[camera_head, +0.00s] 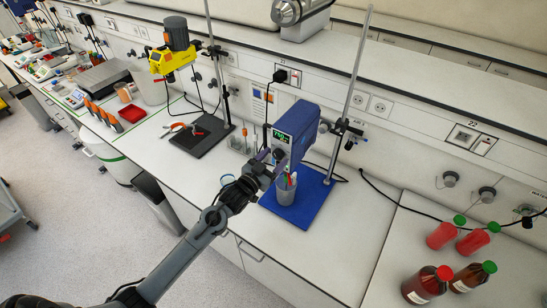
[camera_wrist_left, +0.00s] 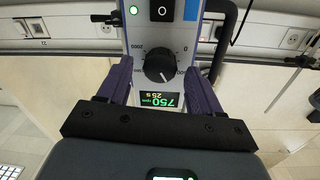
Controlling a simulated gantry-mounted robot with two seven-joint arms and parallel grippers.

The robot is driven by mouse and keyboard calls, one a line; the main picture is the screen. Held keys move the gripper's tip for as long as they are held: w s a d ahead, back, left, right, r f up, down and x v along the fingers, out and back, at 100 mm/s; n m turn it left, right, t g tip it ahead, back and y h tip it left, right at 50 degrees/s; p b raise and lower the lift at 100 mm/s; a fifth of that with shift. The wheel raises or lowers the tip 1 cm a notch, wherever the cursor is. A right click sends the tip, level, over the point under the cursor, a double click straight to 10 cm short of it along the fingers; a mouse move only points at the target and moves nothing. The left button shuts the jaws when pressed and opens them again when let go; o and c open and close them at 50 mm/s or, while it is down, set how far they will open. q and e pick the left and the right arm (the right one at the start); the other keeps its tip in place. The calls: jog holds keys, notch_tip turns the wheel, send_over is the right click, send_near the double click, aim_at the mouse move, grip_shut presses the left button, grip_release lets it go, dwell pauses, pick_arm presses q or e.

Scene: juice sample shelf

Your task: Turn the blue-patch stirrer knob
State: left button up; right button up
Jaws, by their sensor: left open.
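The blue stirrer (camera_head: 300,125) is clamped to a metal rod above a blue base plate (camera_head: 315,200). A grey beaker (camera_head: 285,192) stands below it. In the left wrist view, the black knob (camera_wrist_left: 160,65) sits on the stirrer's pale front, ringed by a printed scale. Its white pointer line points down toward the display (camera_wrist_left: 159,100), which reads 750 rpm and 25 s, upside down. My left gripper (camera_head: 276,162) is in front of the stirrer. Its purple fingers stand open on either side of the knob, with gaps to it. The head view does not clearly show the knob. My right gripper is out of view.
A yellow stirrer (camera_head: 174,55) stands further left over a dark base plate (camera_head: 200,135). A black cable runs along the bench behind. The bench front right of the blue plate is clear.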

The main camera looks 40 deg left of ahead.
pick_arm(q)
jog(key=shift+w, duration=0.2)
jog(key=c, duration=1.1)
jog(key=shift+o, duration=0.2)
